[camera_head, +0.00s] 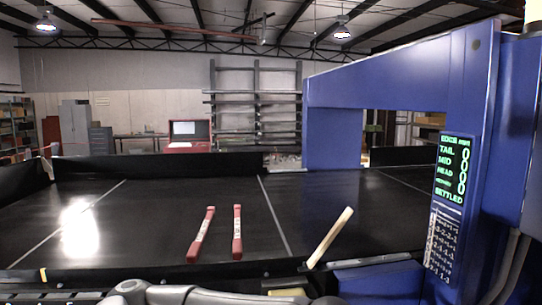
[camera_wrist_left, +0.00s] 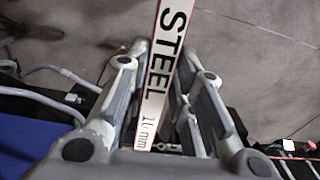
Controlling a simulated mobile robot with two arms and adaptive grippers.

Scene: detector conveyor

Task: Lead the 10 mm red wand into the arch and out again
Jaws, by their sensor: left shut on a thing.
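The blue arch (camera_head: 400,86) spans the belt at the right of the head view. My left gripper (camera_wrist_left: 164,58) is shut on a wand (camera_wrist_left: 172,40) marked "STEEL" and "10 mm", with a pale face and thin reddish edges. Two red wands with pale labels, one at left (camera_head: 201,235) and one at right (camera_head: 237,231), lie on the belt.
The black belt (camera_head: 130,220) is clear left of the red wands. A dark side wall (camera_head: 200,163) runs along its far edge. The arch's right post carries a green display (camera_head: 451,169) reading "SETTLED" with zeros. A blue ledge (camera_head: 380,280) lies at the near right.

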